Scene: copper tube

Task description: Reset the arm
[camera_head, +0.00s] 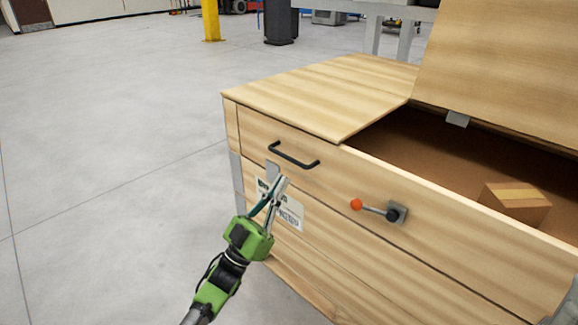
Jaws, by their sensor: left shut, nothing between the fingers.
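My left gripper (274,188) is shut and empty, at the end of a green and black arm that comes in from the bottom left. It appears in front of the left part of the wooden crate's front face, just below a black handle (293,154). It overlaps a white label (281,206) in the picture, and I cannot tell whether it touches the crate. My right gripper is not in view.
The wooden crate (310,95) has a raised lid panel (500,65) at the right. A small cardboard box (515,203) lies inside. A lever with an orange-red knob (357,204) sticks out of the front. The grey floor (100,150) at the left is clear. A yellow post (210,20) stands behind.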

